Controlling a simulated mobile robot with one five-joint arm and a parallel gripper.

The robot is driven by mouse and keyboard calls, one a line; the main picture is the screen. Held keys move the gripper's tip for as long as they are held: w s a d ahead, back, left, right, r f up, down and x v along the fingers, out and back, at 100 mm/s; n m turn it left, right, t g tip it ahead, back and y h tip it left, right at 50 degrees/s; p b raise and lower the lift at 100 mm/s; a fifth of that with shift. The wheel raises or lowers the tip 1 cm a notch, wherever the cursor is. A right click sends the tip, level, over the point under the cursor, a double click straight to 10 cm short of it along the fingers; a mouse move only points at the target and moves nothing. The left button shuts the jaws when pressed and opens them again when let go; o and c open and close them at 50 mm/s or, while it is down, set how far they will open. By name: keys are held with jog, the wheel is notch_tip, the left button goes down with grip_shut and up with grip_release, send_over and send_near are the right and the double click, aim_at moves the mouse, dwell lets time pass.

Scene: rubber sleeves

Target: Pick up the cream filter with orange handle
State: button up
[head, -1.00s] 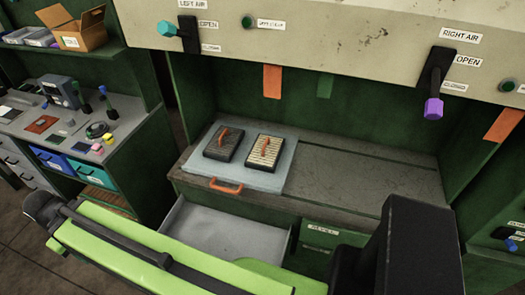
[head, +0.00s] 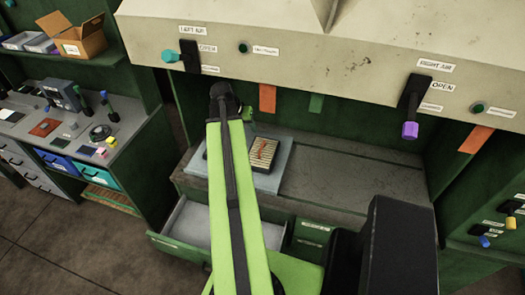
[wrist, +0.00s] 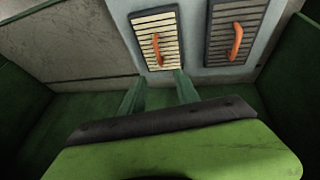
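The cream filter with an orange handle (head: 262,154) lies on a pale board (head: 268,183) inside the green cabinet. It also shows at the top of the wrist view (wrist: 146,30). A dark grey filter, also with an orange handle (wrist: 236,44), lies beside it; my arm mostly hides it in the head view. My gripper (wrist: 158,82) is open and empty in the wrist view. Its two green fingers are apart and point toward the near end of the cream filter. I cannot tell their height over it. The gripper is not visible in the head view.
The cabinet's hood (head: 330,60) hangs over the work surface, with a teal-tipped lever (head: 187,55) and a purple-tipped lever (head: 411,115). An open drawer (head: 185,225) sticks out below. The surface right of the board (head: 350,185) is clear. A cluttered bench stands left.

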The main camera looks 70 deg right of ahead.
jog(key=b+x, duration=1.1)
jog(key=x, duration=0.1)
jog(key=shift+f, duration=0.25)
jog(key=b+x, duration=0.5)
jog(key=shift+s+a+f, duration=0.1)
jog(key=shift+s+f, duration=0.1)
jog(key=shift+s, duration=0.1)
jog(key=shift+r, duration=0.15)
jog(key=shift+c, duration=0.4)
grip_shut()
